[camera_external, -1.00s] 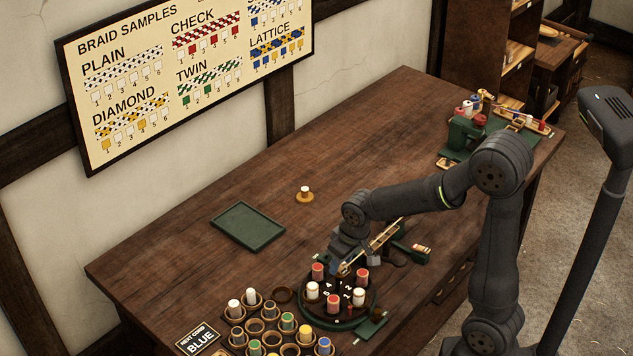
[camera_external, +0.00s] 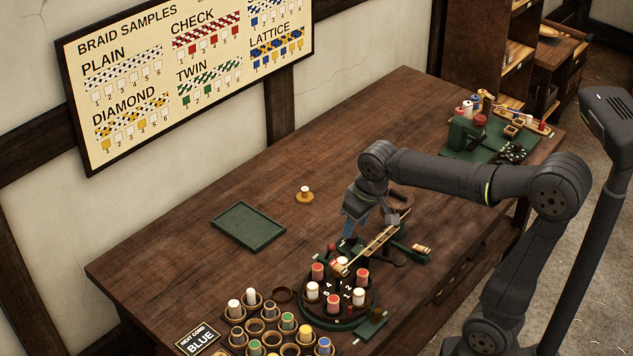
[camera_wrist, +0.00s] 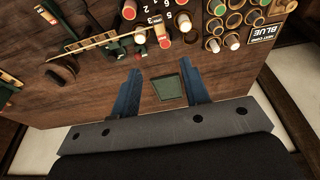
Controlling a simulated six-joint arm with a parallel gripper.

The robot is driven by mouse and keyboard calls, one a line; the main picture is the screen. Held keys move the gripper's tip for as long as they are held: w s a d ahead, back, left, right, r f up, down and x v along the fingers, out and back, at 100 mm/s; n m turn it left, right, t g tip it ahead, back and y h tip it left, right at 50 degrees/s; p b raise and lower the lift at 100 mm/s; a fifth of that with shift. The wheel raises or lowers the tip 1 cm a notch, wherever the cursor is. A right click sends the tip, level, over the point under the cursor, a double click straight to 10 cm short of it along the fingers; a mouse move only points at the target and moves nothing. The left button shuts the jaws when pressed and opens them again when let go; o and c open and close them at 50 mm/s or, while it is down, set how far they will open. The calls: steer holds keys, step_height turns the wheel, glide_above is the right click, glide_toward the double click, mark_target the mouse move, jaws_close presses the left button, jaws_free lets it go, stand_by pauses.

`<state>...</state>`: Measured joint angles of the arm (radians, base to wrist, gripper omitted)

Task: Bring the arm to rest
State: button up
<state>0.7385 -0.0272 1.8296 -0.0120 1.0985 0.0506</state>
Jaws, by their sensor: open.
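My gripper (camera_external: 349,226) is raised above the table behind the round numbered stand (camera_external: 338,322). Its two blue fingers (camera_wrist: 158,71) stand apart in the wrist view, with nothing between them. My arm is bent, with the forearm reaching left over the table. The stand holds several red and white bobbins (camera_external: 361,276) upright around its rim. A pale wooden bar (camera_external: 372,246) slants above the back of the stand, close to the gripper in the outside view. I cannot tell how far apart they are.
A green tray (camera_external: 248,226) lies empty on the table. A rack of cups (camera_external: 262,326) with several bobbins is at the front, beside a card reading BLUE (camera_external: 198,340). A green bench fixture (camera_external: 480,135) is at the far right.

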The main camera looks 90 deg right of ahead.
steer(key=x, duration=1.6)
steer(key=shift+s, duration=0.1)
steer(key=shift+f, duration=0.3)
steer(key=shift+w+d+r+g+y, duration=0.15)
steer(key=shift+w+d+g+y, duration=0.2)
steer(key=shift+g+y, duration=0.55)
step_height(320, 180, up, 18)
steer(key=g+y, duration=0.2)
glide_above(338, 265)
steer(key=w+d, duration=0.1)
steer(key=w, duration=0.1)
steer(key=shift+d+x, duration=0.25)
steer(key=shift+x, duration=0.85)
steer(key=shift+d+x, duration=0.25)
steer(key=shift+x, duration=0.8)
steer(key=shift+w, duration=0.1)
